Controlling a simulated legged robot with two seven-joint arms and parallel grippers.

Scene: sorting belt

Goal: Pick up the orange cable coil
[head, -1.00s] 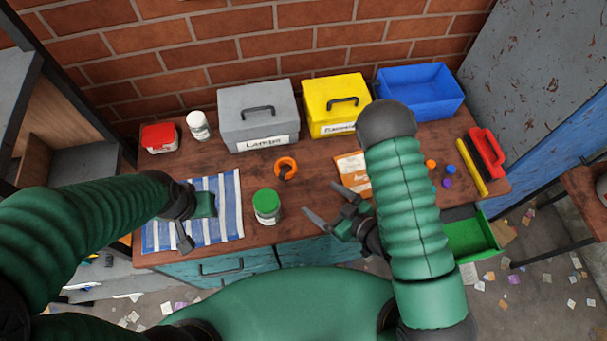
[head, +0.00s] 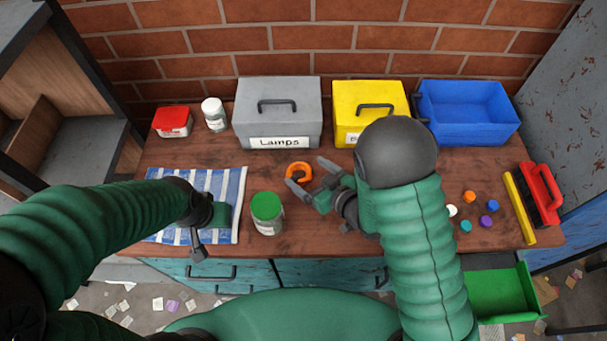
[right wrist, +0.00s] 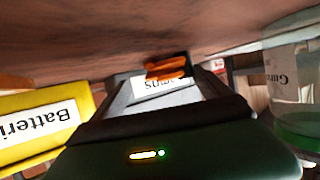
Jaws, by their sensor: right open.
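The orange cable coil (head: 299,171) lies on the wooden bench in front of the grey box, with a dark part at its middle. It also shows in the right wrist view (right wrist: 168,68), ahead of my gripper, against the grey box. My right gripper (head: 312,177) is open, its fingertips close to the coil's near right side. One fingertip overlaps the coil's lower edge in the head view; I cannot tell whether they touch. My left gripper (head: 198,240) is over the striped cloth, and its jaw state is unclear.
The green-lidded jar (head: 266,213) stands just left of my right gripper. The grey Lamps box (head: 278,118), yellow box (head: 368,100) and blue bin (head: 468,112) line the back. The striped cloth (head: 232,185) lies left. Several small coloured discs and a red brush (head: 541,190) are right.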

